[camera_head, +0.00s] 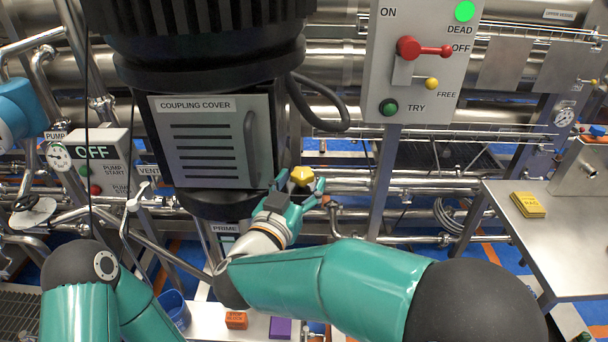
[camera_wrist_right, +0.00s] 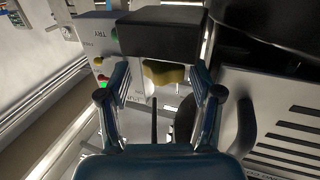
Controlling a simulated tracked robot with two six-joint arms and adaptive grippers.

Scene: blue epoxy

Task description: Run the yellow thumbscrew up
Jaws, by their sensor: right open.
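The yellow thumbscrew (camera_head: 302,175) is a lobed knob at the lower right side of the black machine housing, beside the coupling cover (camera_head: 212,141). My right gripper (camera_head: 300,186) is open, with its fingers on either side of the thumbscrew in the head view. In the right wrist view, the thumbscrew (camera_wrist_right: 164,73) shows between the two open fingers (camera_wrist_right: 160,88), below a dark block (camera_wrist_right: 160,35). I cannot tell whether the fingers touch it. My left arm shows at the lower left, but its gripper is out of view.
A grey switch panel (camera_head: 423,80) with a red handle stands right of the housing, its green lamp lit. A black cable (camera_head: 338,127) loops beside the housing. A steel table (camera_head: 560,245) with a yellow block (camera_head: 528,205) is at the right. Pipes run behind.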

